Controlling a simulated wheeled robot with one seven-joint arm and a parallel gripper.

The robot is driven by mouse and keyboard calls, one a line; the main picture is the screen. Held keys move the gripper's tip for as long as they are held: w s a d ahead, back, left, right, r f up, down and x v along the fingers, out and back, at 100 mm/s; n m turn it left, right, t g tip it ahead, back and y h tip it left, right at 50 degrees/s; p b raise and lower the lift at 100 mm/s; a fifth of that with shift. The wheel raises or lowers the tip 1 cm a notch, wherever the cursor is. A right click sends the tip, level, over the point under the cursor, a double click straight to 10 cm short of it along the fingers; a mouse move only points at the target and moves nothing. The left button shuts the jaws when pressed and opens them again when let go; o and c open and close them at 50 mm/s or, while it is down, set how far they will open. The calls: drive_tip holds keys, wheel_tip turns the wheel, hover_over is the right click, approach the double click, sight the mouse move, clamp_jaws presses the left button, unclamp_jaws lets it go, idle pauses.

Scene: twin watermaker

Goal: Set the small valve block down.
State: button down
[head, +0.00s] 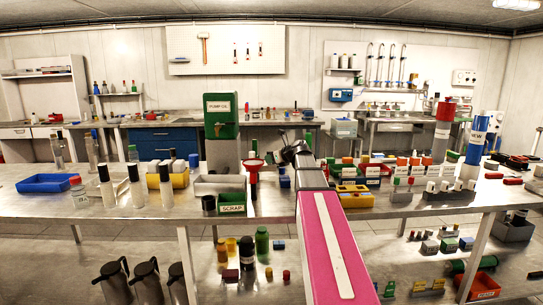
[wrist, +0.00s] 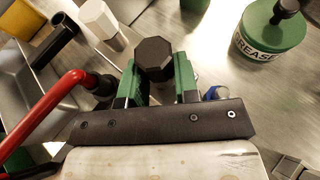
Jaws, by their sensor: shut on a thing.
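My gripper (wrist: 157,78) shows in the wrist view with two green fingers standing out from a dark bar. A black eight-sided knob (wrist: 154,57) sits between the fingertips, and the gripper is shut on the thing under it. I take this to be the small valve block; its body is mostly hidden by the knob and fingers. In the head view my gripper (head: 292,152) is a small dark shape over the middle of the bench, beyond my pink arm. The block cannot be made out there, nor whether it touches the bench.
In the wrist view, a green grease tin (wrist: 272,36) stands right, a red handle (wrist: 45,115) curves at left, and a white-capped item (wrist: 98,18) stands behind. A blue item (wrist: 216,93) is beside the right finger. Bare metal shows between the fingers and the tin.

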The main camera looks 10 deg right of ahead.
drive_tip(key=shift+f, duration=1.45)
drive_tip(key=shift+f, duration=0.1)
drive_tip(key=c, duration=0.9)
unclamp_jaws()
drive_tip(key=shift+o, duration=0.2)
